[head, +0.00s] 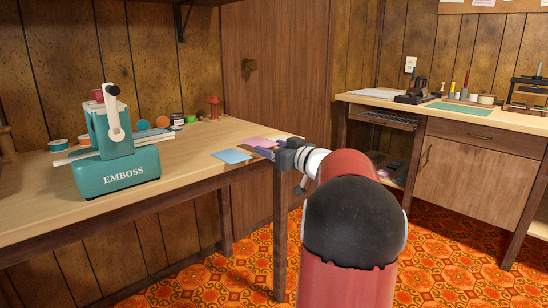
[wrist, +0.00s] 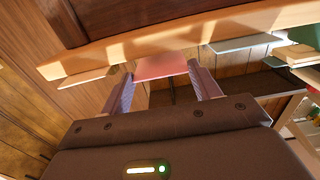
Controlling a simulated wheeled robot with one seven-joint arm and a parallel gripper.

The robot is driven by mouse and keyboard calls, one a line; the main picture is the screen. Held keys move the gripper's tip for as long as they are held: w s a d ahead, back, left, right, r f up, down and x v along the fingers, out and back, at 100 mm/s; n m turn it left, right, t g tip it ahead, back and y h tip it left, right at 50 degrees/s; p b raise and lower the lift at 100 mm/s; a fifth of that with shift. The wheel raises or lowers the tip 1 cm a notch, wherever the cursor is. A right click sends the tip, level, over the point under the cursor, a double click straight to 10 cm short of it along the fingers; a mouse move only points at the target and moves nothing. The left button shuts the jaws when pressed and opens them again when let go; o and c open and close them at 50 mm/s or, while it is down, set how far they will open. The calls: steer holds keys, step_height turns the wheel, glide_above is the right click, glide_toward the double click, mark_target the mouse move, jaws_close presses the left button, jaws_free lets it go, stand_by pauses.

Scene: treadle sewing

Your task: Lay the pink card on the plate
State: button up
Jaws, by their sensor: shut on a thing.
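The pink card (head: 261,142) is at the right end of the long wooden table in the head view. My gripper (head: 264,152) reaches in from the right at the table's corner and is shut on this card. In the wrist view the pink card (wrist: 161,67) lies between the two fingertips (wrist: 161,80), close to the table's edge. I cannot tell whether it is clear of the tabletop. A teal embosser (head: 117,155) marked EMBOSS stands on the table to the left. No separate plate can be made out for certain.
A light blue card (head: 232,156) lies on the table (head: 200,172) left of my gripper; it also shows in the wrist view (wrist: 246,43). Tins and a red spool (head: 213,106) stand behind. Bare tabletop separates the blue card and embosser. A second bench (head: 470,116) holds tools at right.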

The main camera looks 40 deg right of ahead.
steer(key=shift+f, duration=0.6)
steer(key=shift+f, duration=0.15)
steer(key=o, duration=1)
